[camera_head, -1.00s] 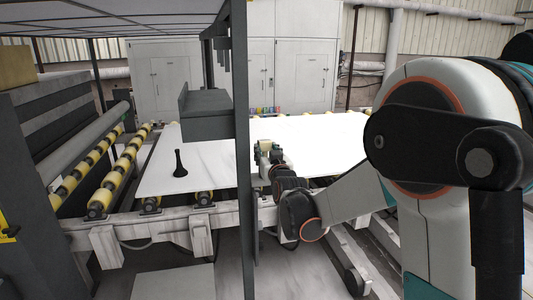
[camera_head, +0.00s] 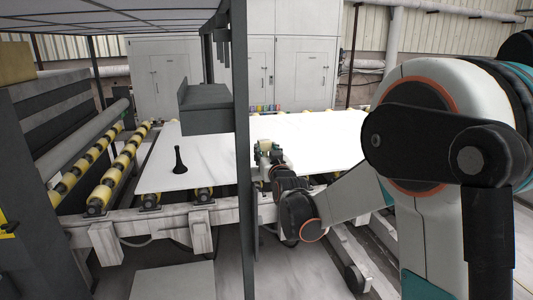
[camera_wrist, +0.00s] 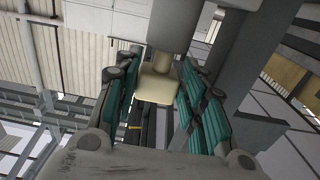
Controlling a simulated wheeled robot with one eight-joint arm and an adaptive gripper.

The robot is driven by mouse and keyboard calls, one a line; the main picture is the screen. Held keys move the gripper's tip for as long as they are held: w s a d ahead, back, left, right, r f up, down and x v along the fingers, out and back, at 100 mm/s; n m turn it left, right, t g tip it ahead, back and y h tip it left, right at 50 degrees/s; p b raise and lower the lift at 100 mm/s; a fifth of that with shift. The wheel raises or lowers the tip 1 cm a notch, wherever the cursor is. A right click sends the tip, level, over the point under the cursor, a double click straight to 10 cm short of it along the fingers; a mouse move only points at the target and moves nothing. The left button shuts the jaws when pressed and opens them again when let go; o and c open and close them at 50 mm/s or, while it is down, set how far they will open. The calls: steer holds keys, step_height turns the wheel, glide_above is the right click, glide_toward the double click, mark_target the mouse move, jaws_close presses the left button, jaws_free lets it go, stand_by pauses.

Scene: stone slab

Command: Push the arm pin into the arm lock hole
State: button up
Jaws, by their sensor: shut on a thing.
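My gripper (camera_head: 268,152) is beside the dark upright post in the head view, above the near side of the white slab. In the wrist view its teal-padded fingers (camera_wrist: 160,92) stand on both sides of a cream block on a short stem, which looks like the arm pin (camera_wrist: 157,86). My gripper is shut on it. A thick grey cylinder (camera_wrist: 173,25) lies directly beyond the block, in line with it. The arm lock hole cannot be made out in either view. The pin is too small to tell in the head view.
The dark post (camera_head: 243,215) and a grey box-like housing (camera_head: 205,110) stand close left of my gripper. A black flared object (camera_head: 180,166) stands on the white slab (camera_head: 215,172). Yellow rollers (camera_head: 122,168) lie to the left. Most of the slab is clear.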

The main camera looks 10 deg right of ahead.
steer(key=shift+f+b, duration=0.3)
steer(key=shift+f, duration=0.1)
steer(key=o, duration=1.3)
steer(key=shift+c, duration=0.2)
steer(key=s, duration=1.2)
